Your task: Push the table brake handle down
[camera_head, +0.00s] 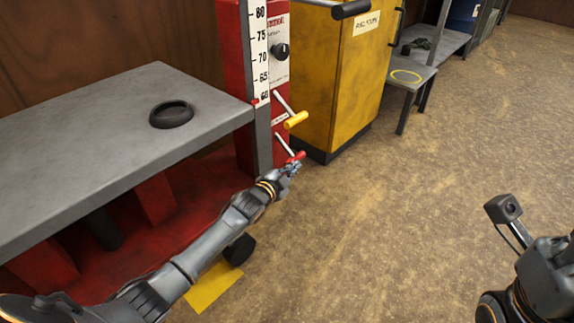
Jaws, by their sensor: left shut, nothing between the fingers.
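Two levers stick out from the red column (234,60) of the lift table. The upper one is a yellow handle (296,120) and the lower one is a red handle (296,157). No readable label shows which is the brake handle. My left gripper (292,167) is shut and empty, right at the red handle. It seems to touch or nearly touch that handle, and it hides part of it. The yellow handle is just above, clear of my gripper. My right arm (545,275) is at the lower right, and its gripper fingers are out of the picture.
The grey lift table (90,135) with a dark ring (171,114) on it is at the left. A height scale (259,50) runs up the column. A yellow cabinet (345,85) stands beside it. A grey bench (412,75) is farther back. The brown floor (400,200) is open.

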